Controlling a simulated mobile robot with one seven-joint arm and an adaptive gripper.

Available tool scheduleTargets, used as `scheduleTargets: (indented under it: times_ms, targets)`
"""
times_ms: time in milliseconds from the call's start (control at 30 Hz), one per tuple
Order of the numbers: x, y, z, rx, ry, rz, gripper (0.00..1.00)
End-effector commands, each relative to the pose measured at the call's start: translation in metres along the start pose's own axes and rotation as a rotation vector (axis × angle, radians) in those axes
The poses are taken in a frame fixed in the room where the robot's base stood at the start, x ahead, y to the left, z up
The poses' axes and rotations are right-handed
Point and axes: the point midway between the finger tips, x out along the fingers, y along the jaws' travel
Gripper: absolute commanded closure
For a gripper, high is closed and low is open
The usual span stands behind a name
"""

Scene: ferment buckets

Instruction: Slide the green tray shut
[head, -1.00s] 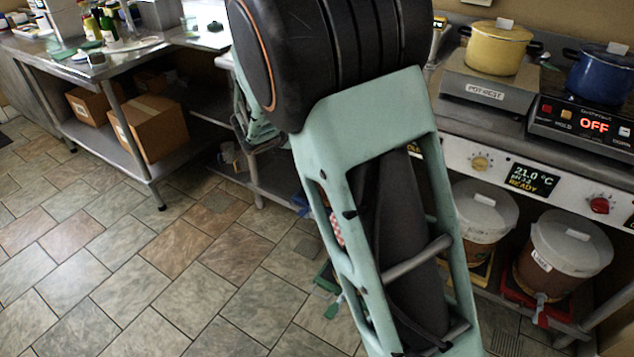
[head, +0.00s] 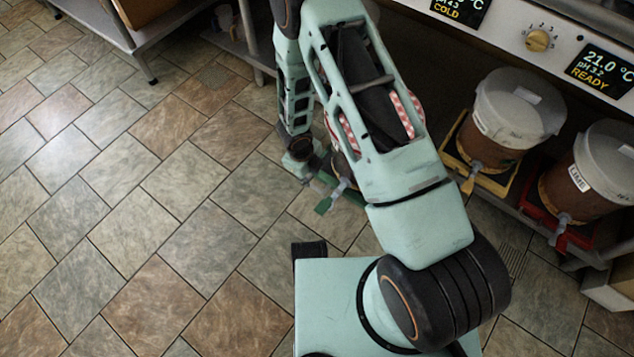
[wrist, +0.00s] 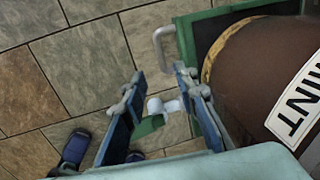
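The green tray (wrist: 189,35) is at the right of the wrist view, with a pale grey handle (wrist: 160,48) on its front. A brown bucket (wrist: 262,75) labelled MINT stands in it. In the wrist view my gripper (wrist: 160,97) is open, its blue fingers apart beside the tray front. The right finger overlaps the tray edge; I cannot tell if they touch. A white tap with a green lever (wrist: 149,126) shows between the fingers. In the head view my gripper (head: 298,168) is low, left of the tap's green lever (head: 323,206). My arm hides most of this tray and bucket there.
In the head view, a bucket (head: 518,105) in a yellow tray (head: 455,160) and a LIME bucket (head: 592,170) in a red tray (head: 530,205) stand right, under a control panel (head: 540,40). The tiled floor (head: 150,220) at left is clear.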

Motion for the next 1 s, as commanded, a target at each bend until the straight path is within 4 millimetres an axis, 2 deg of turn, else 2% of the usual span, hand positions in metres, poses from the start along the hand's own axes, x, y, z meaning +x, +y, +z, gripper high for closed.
scheduleTargets:
  times_ms: [300,500,700,967,1000]
  targets:
    - [0.06,0.0,-0.001,0.005,0.001,-0.001,0.73]
    - [0.089,-0.001,0.0,0.004,0.0,-0.002,0.73]
    - [0.1,-0.002,0.0,0.004,-0.001,-0.003,0.73]
    - [0.1,-0.002,0.0,0.004,-0.001,-0.003,0.73]
    - [0.1,-0.002,0.0,0.004,-0.001,-0.003,0.76]
